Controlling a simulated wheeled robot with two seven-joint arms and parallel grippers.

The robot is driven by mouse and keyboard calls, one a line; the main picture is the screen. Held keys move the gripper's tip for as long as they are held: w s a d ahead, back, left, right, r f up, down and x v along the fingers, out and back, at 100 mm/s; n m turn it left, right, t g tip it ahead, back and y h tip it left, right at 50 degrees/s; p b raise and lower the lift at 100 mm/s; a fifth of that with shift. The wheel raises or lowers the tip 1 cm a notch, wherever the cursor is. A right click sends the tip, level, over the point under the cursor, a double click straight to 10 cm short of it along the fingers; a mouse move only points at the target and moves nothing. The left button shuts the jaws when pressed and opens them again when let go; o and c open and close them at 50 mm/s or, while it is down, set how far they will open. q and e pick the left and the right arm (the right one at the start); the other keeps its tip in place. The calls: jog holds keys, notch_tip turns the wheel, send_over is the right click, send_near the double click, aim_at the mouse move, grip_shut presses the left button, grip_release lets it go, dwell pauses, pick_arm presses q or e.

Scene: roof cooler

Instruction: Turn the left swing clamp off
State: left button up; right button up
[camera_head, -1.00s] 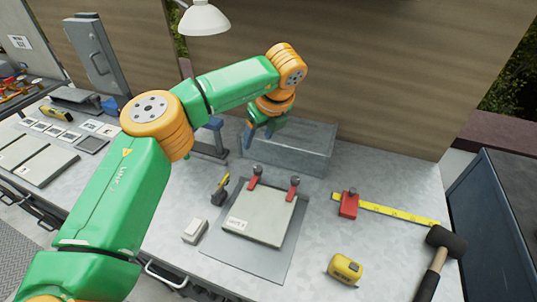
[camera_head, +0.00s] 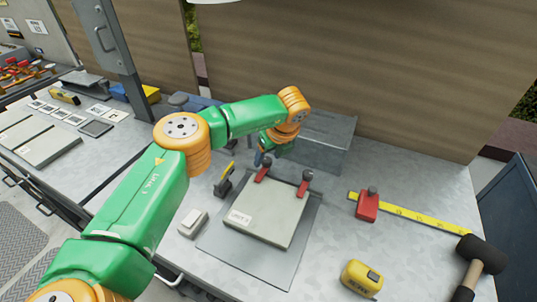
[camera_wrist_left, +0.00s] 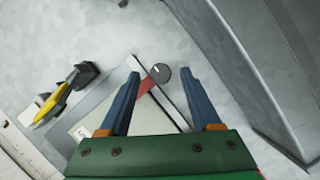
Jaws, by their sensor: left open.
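The left swing clamp (camera_head: 262,174) is red with a dark round knob, at the far left edge of a pale labelled panel (camera_head: 270,215). In the left wrist view, the clamp's red arm (camera_wrist_left: 147,84) and grey knob lie between my finger lines. My left gripper (camera_head: 261,158) is at the clamp's far side in the head view, partly hidden by its own wrist. Its blue fingers are open with nothing held, also in the left wrist view (camera_wrist_left: 160,78); contact with the clamp cannot be told. A second red clamp (camera_head: 304,182) stands to the right. My right gripper is not in view.
A grey bin (camera_head: 325,145) stands close behind the clamps. A yellow-black tool (camera_head: 224,180) and white switch box (camera_head: 192,222) lie left of the panel.

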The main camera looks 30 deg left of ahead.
pick_arm(q)
jog(key=shift+w+a+f, duration=0.1)
jog(key=shift+a+f, duration=0.05)
jog(key=shift+f, duration=0.25)
grip_shut()
